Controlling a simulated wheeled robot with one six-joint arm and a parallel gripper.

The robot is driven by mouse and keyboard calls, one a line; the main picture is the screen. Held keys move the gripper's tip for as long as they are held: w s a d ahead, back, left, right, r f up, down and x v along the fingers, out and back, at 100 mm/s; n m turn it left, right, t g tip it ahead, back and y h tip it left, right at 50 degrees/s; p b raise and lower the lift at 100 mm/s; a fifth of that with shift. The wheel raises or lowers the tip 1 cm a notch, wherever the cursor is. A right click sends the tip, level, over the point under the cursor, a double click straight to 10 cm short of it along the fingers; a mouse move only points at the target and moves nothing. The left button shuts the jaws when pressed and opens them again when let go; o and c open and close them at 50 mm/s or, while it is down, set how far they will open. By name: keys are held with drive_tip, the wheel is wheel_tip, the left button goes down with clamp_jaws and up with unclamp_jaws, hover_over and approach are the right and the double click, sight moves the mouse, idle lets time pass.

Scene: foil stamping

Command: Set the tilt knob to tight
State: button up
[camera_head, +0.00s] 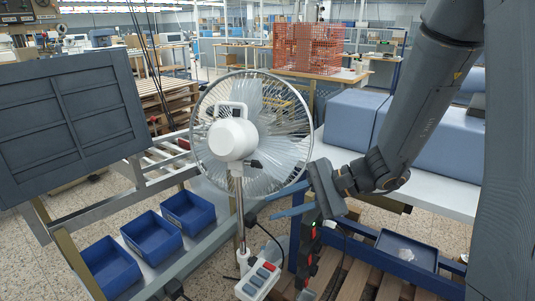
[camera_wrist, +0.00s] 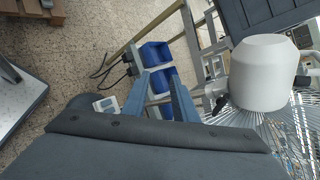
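The fan's white motor housing (camera_head: 232,139) faces me in front of its wire cage, on a thin metal pole. A small black knob (camera_head: 255,164) sticks out at the lower right of the housing. In the wrist view the knob (camera_wrist: 219,104) is beside the white housing (camera_wrist: 263,73), right of my fingers. I cannot read its setting. My gripper (camera_head: 274,204) is right of the pole and below the knob, apart from it. Its two blue fingers are spread with nothing between them, as the wrist view of my gripper (camera_wrist: 159,74) also shows.
The fan's base with its buttons (camera_head: 258,278) stands below. Blue bins (camera_head: 188,212) line the left. A dark panel (camera_head: 68,122) stands at left. Blue boxes (camera_head: 350,118) on a white table and a blue tray (camera_head: 407,251) are at right, near my arm.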

sight(260, 164)
drive_tip(key=w+d+r+m+t+p, duration=0.3)
drive_tip(key=w+r+m+t, duration=0.25)
drive_tip(key=w, duration=0.35)
drive_tip(key=shift+n, duration=0.45)
drive_tip(key=x, duration=0.2)
drive_tip(key=p+x, duration=0.1)
drive_tip(key=x, duration=0.1)
drive_tip(key=p+x, duration=0.1)
drive_tip(key=x, duration=0.2)
drive_tip(key=shift+a+r, duration=0.15)
drive_tip(key=shift+r, duration=0.2)
clamp_jaws()
